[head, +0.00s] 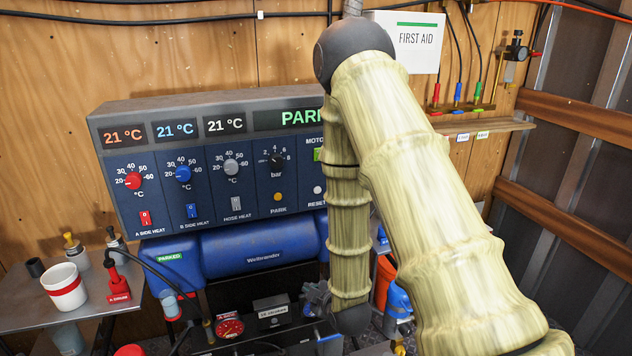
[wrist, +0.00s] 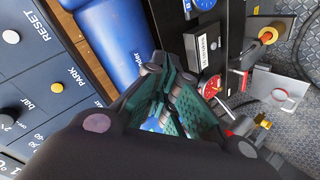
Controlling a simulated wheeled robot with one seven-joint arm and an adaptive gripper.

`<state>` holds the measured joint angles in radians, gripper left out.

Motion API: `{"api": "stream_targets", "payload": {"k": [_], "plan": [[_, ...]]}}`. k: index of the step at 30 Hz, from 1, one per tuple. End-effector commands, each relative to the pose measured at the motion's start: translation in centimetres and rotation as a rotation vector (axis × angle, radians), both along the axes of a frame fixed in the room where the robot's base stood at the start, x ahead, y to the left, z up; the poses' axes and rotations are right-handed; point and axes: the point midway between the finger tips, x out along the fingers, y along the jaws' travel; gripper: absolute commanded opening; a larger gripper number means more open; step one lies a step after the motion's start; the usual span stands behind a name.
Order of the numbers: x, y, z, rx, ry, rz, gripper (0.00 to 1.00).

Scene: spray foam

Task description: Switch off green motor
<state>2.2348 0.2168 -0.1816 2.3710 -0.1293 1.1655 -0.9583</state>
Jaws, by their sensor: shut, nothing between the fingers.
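The green motor switch (head: 318,155) shows as a small green edge under the cut-off "MOTOR" label on the panel (head: 190,150) in the head view. My arm covers the rest of it, so its position cannot be read. My gripper (wrist: 163,72) is shut and empty in the wrist view, its green-padded fingers close together. It points past the lower edge of the panel, toward the blue tank (wrist: 106,40) and the equipment below. The motor switch does not show in the wrist view. My gripper cannot be made out clearly in the head view.
The white reset button (head: 318,189) sits below the motor switch. Other dials and switches fill the panel to the left. A pressure gauge (head: 229,327) and hoses lie below the tank. A side shelf (head: 30,312) holds a white cup (head: 64,284) with a red band.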

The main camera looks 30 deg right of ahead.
Motion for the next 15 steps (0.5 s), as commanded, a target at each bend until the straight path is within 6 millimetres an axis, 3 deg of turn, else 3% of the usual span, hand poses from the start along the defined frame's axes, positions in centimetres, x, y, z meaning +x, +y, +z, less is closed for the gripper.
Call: {"api": "stream_targets", "payload": {"k": [1,3,9,15], "plan": [[1.5,-1.2,2.8,-0.059,-0.066,0.019,0.00],[3.2,-2.6,6.5,-0.153,-0.149,0.046,0.00],[6.2,-6.5,16.8,-0.431,-0.357,0.082,0.00],[6.8,-9.2,24.1,-0.643,-0.484,0.069,0.00]]}}
